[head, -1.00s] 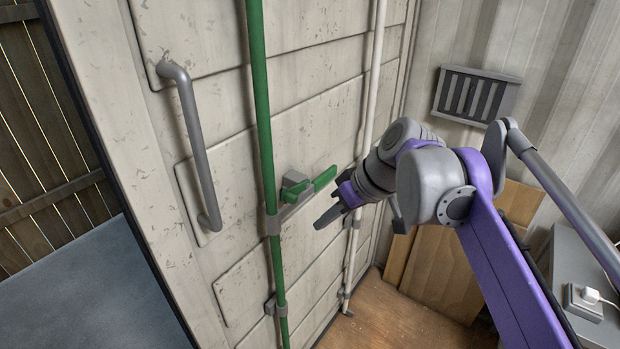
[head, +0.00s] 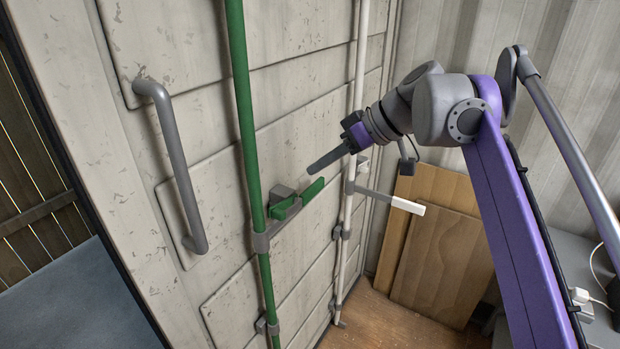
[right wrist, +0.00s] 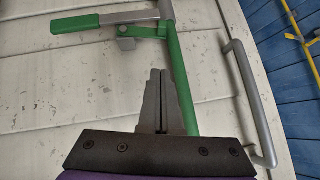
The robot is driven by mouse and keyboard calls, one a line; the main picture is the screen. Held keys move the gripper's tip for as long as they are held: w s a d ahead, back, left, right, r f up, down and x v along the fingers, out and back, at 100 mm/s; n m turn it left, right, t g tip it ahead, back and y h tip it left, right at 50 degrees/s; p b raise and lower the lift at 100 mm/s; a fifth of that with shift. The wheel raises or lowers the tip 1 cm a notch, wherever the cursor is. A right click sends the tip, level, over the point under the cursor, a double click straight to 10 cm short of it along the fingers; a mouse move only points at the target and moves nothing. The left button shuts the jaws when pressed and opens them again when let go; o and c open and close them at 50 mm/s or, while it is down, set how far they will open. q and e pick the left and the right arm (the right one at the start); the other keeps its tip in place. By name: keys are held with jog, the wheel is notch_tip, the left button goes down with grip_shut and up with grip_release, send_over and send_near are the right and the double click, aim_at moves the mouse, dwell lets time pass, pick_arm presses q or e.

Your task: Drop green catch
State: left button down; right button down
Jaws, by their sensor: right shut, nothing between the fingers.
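The green catch (head: 286,209) is a small piece beside a grey bracket (head: 281,194) on the pale container door. The green-gripped lever (head: 313,191) runs beside it from the green locking bar (head: 245,120). In the right wrist view the catch (right wrist: 150,32) sits by the bracket (right wrist: 125,36), next to the lever grip (right wrist: 75,24). My right gripper (head: 312,171) is shut and empty. Its fingertips are near the lever's outer end, slightly above it in the head view; I cannot tell whether they touch. The fingers also show in the right wrist view (right wrist: 162,75). My left gripper is out of view.
A grey door handle (head: 178,165) stands out left of the green bar. A white bar (head: 357,120) with a white lever (head: 390,199) is to the right. Wooden boards (head: 435,240) lean against the corrugated wall, and a grey surface with a white plug (head: 580,297) is at lower right.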

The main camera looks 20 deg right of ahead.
send_over(276, 209)
jog(key=s+d, duration=0.2)
jog(key=d, duration=0.1)
notch_tip(276, 209, down, 6)
jog(key=f, duration=0.1)
jog(key=f+b, duration=0.1)
jog(key=shift+a+f, duration=0.2)
jog(key=shift+f, duration=0.2)
jog(key=shift+s+a+f, duration=0.1)
jog(key=shift+s+f, duration=0.1)
jog(key=shift+f, duration=0.3)
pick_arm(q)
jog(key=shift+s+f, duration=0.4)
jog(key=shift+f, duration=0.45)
pick_arm(e)
jog(key=shift+w, duration=0.1)
